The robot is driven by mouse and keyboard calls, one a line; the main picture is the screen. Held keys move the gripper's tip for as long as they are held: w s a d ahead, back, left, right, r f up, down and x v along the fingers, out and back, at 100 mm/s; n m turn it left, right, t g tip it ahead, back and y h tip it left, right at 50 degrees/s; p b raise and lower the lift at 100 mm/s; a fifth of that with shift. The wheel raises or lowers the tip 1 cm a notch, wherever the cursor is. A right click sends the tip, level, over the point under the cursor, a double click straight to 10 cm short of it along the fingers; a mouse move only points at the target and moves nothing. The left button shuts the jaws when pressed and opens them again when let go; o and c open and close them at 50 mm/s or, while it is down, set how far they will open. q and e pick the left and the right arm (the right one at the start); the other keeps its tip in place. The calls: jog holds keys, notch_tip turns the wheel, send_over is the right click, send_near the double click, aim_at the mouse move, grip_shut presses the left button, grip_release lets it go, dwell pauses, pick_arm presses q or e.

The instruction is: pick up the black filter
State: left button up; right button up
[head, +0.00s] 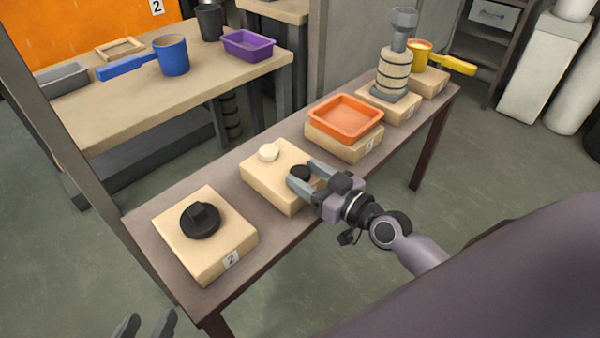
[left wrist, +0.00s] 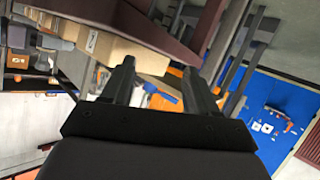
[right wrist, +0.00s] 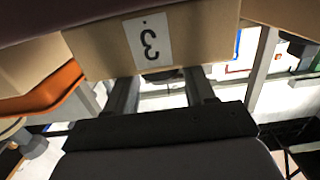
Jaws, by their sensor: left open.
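A small black piece (head: 300,172), which I take for the black filter, sits on the wooden block (head: 278,193) beside a small white piece (head: 268,152). My right gripper (head: 303,174) is at this block with one finger on each side of the black piece. In the right wrist view a dark piece (right wrist: 162,75) shows between the fingertips at the edge of the block labelled 3 (right wrist: 205,40). Whether the fingers touch it is unclear. My left gripper (head: 143,325) is open and empty, low at the left, away from the table.
A black round knobbed piece (head: 201,219) lies on block 2 (head: 222,253). An orange tray (head: 345,115), a banded cylinder stack (head: 394,75) and a yellow handled cup (head: 420,53) stand further along the narrow table (head: 150,217). Another table (head: 110,118) is behind.

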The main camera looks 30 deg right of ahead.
jog(key=c, duration=0.6)
jog(key=shift+o, duration=0.2)
jog(key=shift+r, duration=0.1)
